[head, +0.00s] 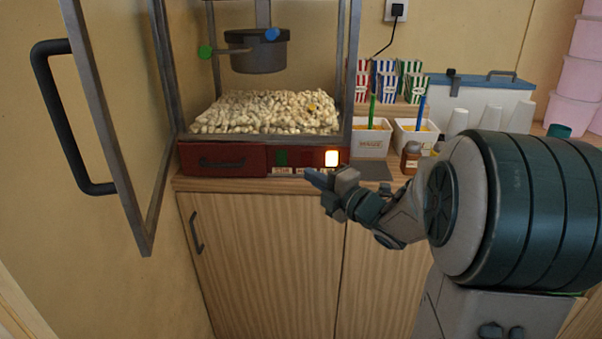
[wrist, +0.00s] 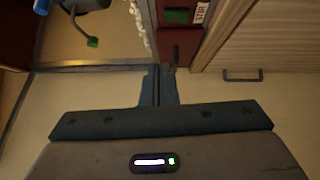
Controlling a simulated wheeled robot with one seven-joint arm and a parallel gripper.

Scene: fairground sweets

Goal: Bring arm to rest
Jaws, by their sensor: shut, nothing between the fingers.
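My gripper (head: 312,178) is in front of the popcorn machine's red base, just below and left of a lit orange-white switch (head: 331,158). Its fingers are together with nothing between them; they also show shut in the wrist view (wrist: 158,78). My arm reaches in from the right. The popcorn machine (head: 222,158) stands on the counter with a heap of popcorn (head: 265,113) inside and a grey kettle (head: 257,52) above it. Its framed door (head: 108,120) with a black handle stands open toward the left. Whether my fingertips touch the machine I cannot tell.
Below the counter are wooden cupboard doors (head: 270,260). Pink tubs (head: 580,78) are stacked at far right. The space before the cupboards is clear.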

